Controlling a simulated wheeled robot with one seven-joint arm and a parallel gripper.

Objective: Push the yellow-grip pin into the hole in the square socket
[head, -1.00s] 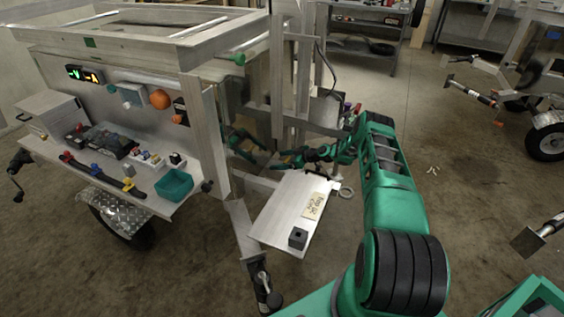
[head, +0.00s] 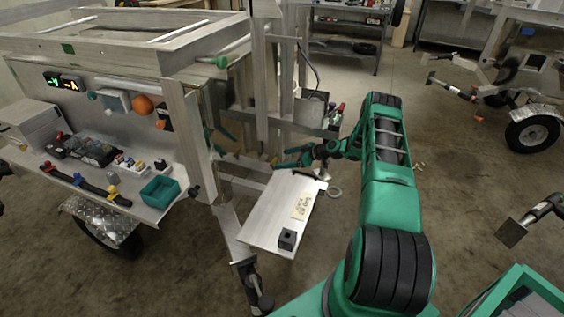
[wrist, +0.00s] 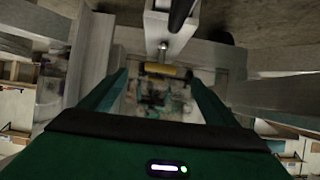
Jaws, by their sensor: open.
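My gripper (head: 282,157) is open and empty, reaching left over the back end of the plate beside the trailer post. A small yellow grip (head: 273,160) shows just left of the fingertips in the head view. In the wrist view the yellow grip (wrist: 168,71) lies crosswise between and ahead of my open fingers (wrist: 160,80), below a short metal rod on a light bracket. Whether a finger touches it I cannot tell. The dark square socket (head: 287,239) stands at the near end of the plate, well apart from my gripper; its hole is a dark spot on top.
The aluminium plate (head: 262,222) carries a paper label (head: 302,206). A side shelf with a teal bin (head: 160,191) is at left. Open floor (head: 460,215) lies right of my arm.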

